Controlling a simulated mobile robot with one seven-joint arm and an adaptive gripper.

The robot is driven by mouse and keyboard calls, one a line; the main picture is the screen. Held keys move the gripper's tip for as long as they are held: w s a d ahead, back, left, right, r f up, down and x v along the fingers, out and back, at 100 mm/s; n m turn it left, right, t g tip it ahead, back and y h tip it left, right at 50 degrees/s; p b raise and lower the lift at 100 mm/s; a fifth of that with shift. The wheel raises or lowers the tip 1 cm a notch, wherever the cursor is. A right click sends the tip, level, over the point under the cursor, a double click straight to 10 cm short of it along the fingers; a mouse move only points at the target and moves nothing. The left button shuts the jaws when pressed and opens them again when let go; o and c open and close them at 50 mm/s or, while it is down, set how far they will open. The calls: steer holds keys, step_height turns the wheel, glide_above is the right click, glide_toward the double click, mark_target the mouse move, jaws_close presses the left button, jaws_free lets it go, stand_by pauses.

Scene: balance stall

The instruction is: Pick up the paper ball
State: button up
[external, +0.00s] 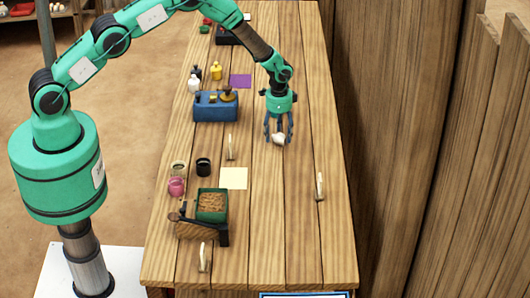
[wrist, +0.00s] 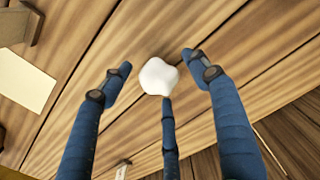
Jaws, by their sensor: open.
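The paper ball (external: 279,139) is a small white crumpled lump on the wooden table, and it also shows in the wrist view (wrist: 158,77). My gripper (external: 279,128) is above the ball, pointing down, with its blue fingers spread around it. In the wrist view my gripper (wrist: 158,85) is open, with one finger to the left of the ball, one to the right and a third just below it in the picture. The third finger's tip appears close to the ball; I cannot tell whether it touches.
A blue box (external: 216,108) with small items stands left of my gripper. A cream paper sheet (external: 234,178), a dark cup (external: 203,167) and a green tray (external: 198,205) are nearer the front. Small upright pieces (external: 320,186) stand around. The table right of the ball is mostly clear.

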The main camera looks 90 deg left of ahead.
steer(key=shift+f, duration=0.9)
steer(key=shift+c, duration=0.2)
steer(key=c, duration=0.8)
